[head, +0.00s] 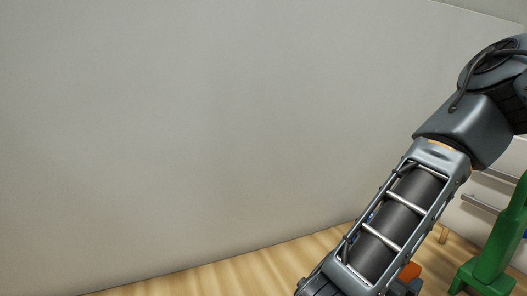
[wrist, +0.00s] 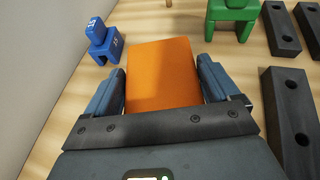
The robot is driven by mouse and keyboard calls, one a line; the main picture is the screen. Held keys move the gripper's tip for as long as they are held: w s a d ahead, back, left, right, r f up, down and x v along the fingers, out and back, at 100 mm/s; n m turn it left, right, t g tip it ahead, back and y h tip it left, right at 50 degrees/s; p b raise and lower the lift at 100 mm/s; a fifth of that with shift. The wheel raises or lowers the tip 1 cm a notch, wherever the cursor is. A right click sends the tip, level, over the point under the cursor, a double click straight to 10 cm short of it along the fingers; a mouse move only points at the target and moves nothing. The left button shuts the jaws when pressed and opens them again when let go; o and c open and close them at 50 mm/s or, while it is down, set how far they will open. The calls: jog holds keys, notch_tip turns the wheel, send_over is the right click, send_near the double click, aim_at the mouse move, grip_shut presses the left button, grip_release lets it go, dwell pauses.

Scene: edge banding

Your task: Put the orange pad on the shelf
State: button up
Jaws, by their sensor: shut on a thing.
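The orange pad (wrist: 162,75) is a flat orange block between the two fingers of my gripper (wrist: 162,88) in the wrist view. The fingers close on its left and right sides. No shelf can be made out for certain in either view.
A blue numbered piece (wrist: 102,42) stands at the upper left by the pale wall (head: 200,130). A green piece (wrist: 233,14) stands at the top, also in the head view (head: 497,245). Dark blocks with holes (wrist: 290,118) lie at right on the wooden surface (wrist: 65,110).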

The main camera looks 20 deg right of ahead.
jog(key=w+a+n+t+y+p, duration=0.1)
jog(key=w+a+n+t, duration=0.1)
jog(key=w+a+f+n+t+y+p, duration=0.1)
jog(key=w+a+n+t, duration=0.1)
jog(key=w, duration=0.1)
jog(key=w+a+n+t+y+p, duration=0.1)
jog(key=w+a+n, duration=0.1)
jog(key=w, duration=0.1)
jog(key=shift+a+f+t+y+p, duration=0.25)
jog(key=shift+a+t+y+p, duration=0.05)
jog(key=shift+t+y+p, duration=0.1)
jog(key=w+a+n+t+y, duration=0.1)
jog(key=a, duration=0.1)
jog(key=w+a+n+t+y+p, duration=0.1)
jog(key=a+n+y, duration=0.1)
jog(key=a, duration=0.1)
jog(key=w+a+n+y+p, duration=0.1)
jog(key=w+a+n, duration=0.1)
jog(key=shift+a+t+y, duration=0.15)
jog(key=shift+t+y, duration=0.25)
jog(key=shift+f, duration=0.15)
jog(key=shift+y, duration=0.3)
jog(key=d, duration=0.1)
jog(key=d+f, duration=0.2)
jog(key=d, duration=0.1)
jog(key=shift+d+b, duration=0.1)
jog(key=shift+b, duration=0.2)
jog(key=shift+d, duration=1.2)
jog(key=shift+w, duration=0.1)
